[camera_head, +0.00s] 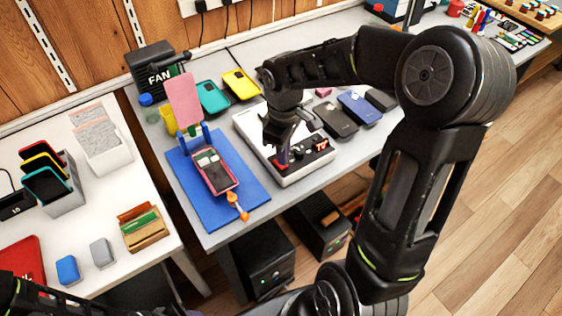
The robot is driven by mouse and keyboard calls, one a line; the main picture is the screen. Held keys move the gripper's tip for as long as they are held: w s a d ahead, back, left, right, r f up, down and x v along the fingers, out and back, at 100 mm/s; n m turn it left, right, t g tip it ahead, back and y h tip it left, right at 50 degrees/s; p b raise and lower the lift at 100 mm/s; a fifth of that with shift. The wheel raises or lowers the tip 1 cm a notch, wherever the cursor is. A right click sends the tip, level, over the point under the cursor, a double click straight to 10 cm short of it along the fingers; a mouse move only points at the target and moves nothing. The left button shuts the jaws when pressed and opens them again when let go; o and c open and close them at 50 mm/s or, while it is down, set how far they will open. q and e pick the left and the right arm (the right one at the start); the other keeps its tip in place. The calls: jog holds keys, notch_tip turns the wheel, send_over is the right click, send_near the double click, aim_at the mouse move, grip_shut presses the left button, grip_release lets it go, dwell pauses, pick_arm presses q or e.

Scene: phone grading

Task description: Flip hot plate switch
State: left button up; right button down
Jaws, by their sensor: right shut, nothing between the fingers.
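The hot plate (247,128) is a pale grey box with a control panel along its front, lying on the grey workbench. A red display (321,145) shows at the right of its panel. My right gripper (284,158) points down over the panel's left part, with its fingers closed and empty. The switch cannot be made out; the fingers cover that part of the panel. Whether the fingertips touch the panel cannot be told. Part of my left arm shows at the lower left edge, but its gripper is out of view.
A blue mat (184,169) left of the hot plate holds a pink-framed phone (213,171) and an orange-handled tool (238,206). Several phones, including a black one (334,118), lie to the right. A fan box (152,69) stands behind. A white table (112,257) holds bins at left.

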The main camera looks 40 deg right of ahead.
jog(key=shift+f+b, duration=0.75)
jog(key=shift+f, duration=0.2)
dwell(0.5)
jog(key=shift+r, duration=0.1)
notch_tip(320, 180, up, 7)
jog(key=p, duration=0.5)
jog(key=shift+p, duration=0.4)
dwell(0.4)
